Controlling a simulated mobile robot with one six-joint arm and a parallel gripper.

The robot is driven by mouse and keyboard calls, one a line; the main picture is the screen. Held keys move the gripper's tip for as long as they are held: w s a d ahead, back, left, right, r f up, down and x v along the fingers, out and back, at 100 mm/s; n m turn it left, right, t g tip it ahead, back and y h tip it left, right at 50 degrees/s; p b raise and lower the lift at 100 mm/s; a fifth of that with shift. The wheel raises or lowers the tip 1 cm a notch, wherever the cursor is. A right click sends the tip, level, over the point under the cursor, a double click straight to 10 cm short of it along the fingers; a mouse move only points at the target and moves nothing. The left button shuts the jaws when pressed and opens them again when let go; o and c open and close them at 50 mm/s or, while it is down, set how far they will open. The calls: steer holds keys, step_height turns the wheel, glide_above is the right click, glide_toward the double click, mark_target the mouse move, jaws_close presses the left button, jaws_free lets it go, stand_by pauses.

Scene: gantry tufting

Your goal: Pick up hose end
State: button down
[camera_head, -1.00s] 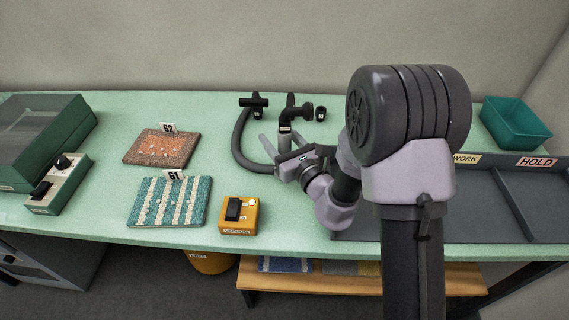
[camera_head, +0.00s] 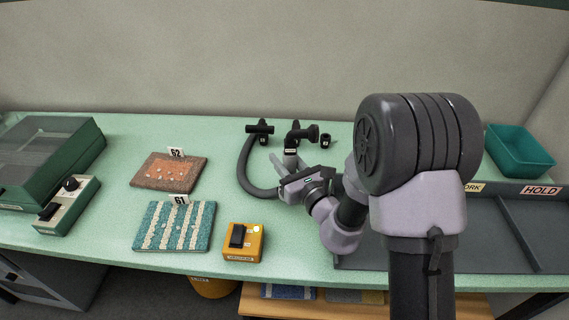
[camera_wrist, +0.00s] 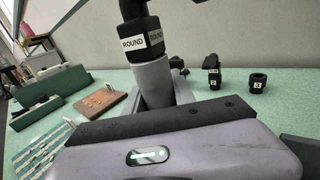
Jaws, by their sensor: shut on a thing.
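The hose end is a black collar with a white ROUND label (camera_wrist: 142,42), upright at the top of the wrist view. In the head view its labelled collar (camera_head: 290,151) is at the back middle of the bench. My gripper (camera_head: 286,164) reaches it from the front right. The exact contact is partly hidden. The dark hose (camera_head: 245,172) curves along the left toward my gripper.
A black fitting (camera_head: 259,129) and a small black ring (camera_head: 325,140) stand near the hose end. Samples 62 (camera_head: 168,172) and 61 (camera_head: 174,226) and a yellow switch box (camera_head: 243,242) lie left. A grey divided tray (camera_head: 480,235) and teal bin (camera_head: 520,150) are right.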

step_height(320, 180, up, 2)
steer(key=shift+r+p, duration=0.1)
steer(key=shift+p, duration=0.35)
steer(key=v, duration=0.8)
steer(key=shift+w+d, duration=0.1)
steer(key=shift+d, duration=0.05)
steer(key=p, duration=1.1)
glide_toward(295, 163)
steer(key=s, duration=0.1)
steer(key=shift+d+r, duration=0.35)
steer(key=shift+d, duration=0.05)
